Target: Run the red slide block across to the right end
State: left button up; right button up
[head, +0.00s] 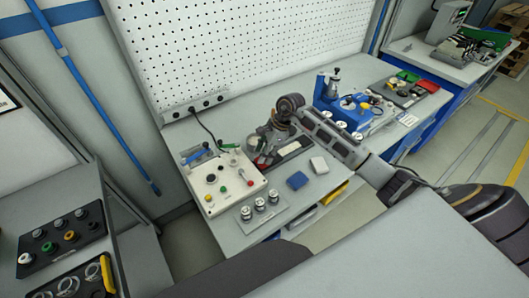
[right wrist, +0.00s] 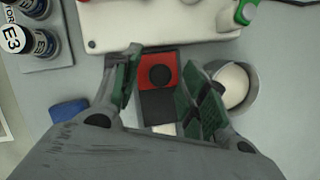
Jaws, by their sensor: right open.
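The red slide block (right wrist: 146,62), with a round black knob on top, lies between my right gripper's fingers in the right wrist view. It sits at the upper end of a dark track (right wrist: 157,112) there. In the head view the red block (head: 261,161) shows at the left end of the track (head: 292,148), partly hidden by the gripper. My right gripper (right wrist: 165,82) is open, one green-padded finger on each side of the block, and I see no clear contact. It also shows in the head view (head: 267,147). My left gripper is not in view.
A white control panel (head: 223,198) stands left of the track. A round cup (right wrist: 235,86) is close beside the right finger. A blue block (head: 297,180), a white block (head: 319,165) and labelled cylinders (head: 260,204) stand nearer the front. A blue fixture (head: 330,97) is to the right.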

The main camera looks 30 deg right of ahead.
jog(key=shift+c, duration=0.4)
grip_shut()
